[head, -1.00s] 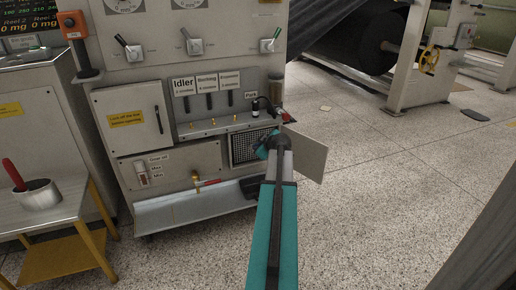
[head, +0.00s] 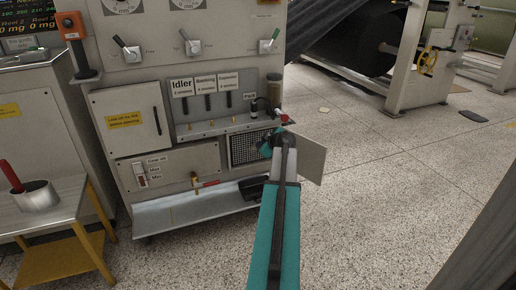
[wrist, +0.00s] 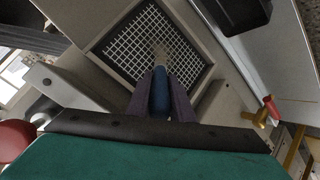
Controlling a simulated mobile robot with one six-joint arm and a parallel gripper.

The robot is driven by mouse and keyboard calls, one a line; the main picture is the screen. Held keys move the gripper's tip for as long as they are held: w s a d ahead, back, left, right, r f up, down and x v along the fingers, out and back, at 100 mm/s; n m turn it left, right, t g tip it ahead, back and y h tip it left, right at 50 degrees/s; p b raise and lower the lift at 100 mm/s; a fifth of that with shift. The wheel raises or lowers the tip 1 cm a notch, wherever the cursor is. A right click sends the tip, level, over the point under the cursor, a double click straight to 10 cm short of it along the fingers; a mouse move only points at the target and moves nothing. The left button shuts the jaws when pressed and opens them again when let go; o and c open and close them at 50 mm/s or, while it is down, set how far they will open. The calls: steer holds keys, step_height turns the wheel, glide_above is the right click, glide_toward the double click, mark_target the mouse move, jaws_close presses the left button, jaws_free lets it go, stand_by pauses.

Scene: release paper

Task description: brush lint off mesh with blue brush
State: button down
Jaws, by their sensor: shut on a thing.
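The mesh (wrist: 128,40) is a pale square grid in a dark frame, set in the grey panel; it fills the upper middle of the wrist view. In the head view the mesh (head: 240,152) is partly hidden by my arm. A tan, blurry patch shows on the grid; I cannot tell whether it is lint or bristles. My gripper (wrist: 161,98) is shut on the blue brush (wrist: 160,90), which points toward the mesh. I cannot tell whether the brush touches it.
An open panel door (head: 311,158) stands right of the mesh. Below lie a metal trough (head: 190,212), a black tray (wrist: 240,12) and a red-handled brass valve (wrist: 265,110). A small table (head: 50,215) with a metal pot (head: 36,195) stands at left. Open floor lies to the right.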

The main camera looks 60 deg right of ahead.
steer(key=shift+s+d+b, duration=0.3)
steer(key=shift+s+d, duration=0.3)
steer(key=shift+d, duration=0.15)
steer(key=shift+s+d+b, duration=0.35)
steer(key=shift+s+d, duration=0.25)
steer(key=shift+d, duration=0.25)
steer(key=shift+s+d+b, duration=0.3)
steer(key=shift+s+d, duration=0.25)
steer(key=shift+d, duration=0.3)
steer(key=s+a+b, duration=0.1)
steer(key=s+a, duration=0.2)
steer(key=s, duration=0.2)
steer(key=shift+a, duration=0.3)
steer(key=shift+s+a+b, duration=0.3)
steer(key=shift+s+a, duration=0.6)
steer(key=shift+s, duration=0.25)
